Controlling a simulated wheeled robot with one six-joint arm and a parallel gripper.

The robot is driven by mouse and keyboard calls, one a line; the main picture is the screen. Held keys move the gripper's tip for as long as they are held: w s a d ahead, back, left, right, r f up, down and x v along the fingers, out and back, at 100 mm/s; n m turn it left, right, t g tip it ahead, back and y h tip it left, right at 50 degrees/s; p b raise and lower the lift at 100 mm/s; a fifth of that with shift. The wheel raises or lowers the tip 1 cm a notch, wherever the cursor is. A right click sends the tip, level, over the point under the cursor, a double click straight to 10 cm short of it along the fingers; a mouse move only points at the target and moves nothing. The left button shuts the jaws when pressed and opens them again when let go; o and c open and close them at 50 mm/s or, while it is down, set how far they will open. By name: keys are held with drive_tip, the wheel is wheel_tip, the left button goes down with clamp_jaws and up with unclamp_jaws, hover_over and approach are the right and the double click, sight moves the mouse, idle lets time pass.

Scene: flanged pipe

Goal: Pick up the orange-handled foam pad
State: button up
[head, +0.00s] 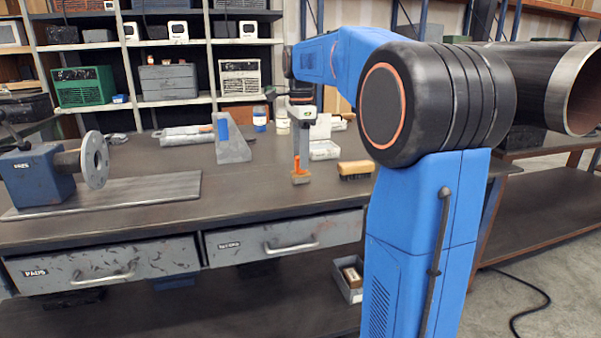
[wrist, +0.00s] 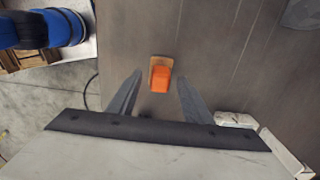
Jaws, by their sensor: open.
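My gripper (head: 301,155) points down right over the handle in the head view. In the wrist view its two fingers (wrist: 159,80) stand apart, with the handle in line with the gap between them. Nothing is held. Whether the fingertips reach down beside the handle is hard to tell.
A wooden brush (head: 355,169) lies just right of the pad. A grey angled block (head: 232,145) stands to the left. A flanged pipe (head: 94,160) sits in a blue vise (head: 38,175) at far left. White boxes (head: 324,150) are behind. Bench space left of the pad is clear.

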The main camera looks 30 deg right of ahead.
drive_tip(key=shift+f, duration=0.9)
clamp_jaws()
drive_tip(key=shift+r, duration=0.1)
wheel_tip(320, 180, up, 10)
drive_tip(key=shift+f, duration=0.1)
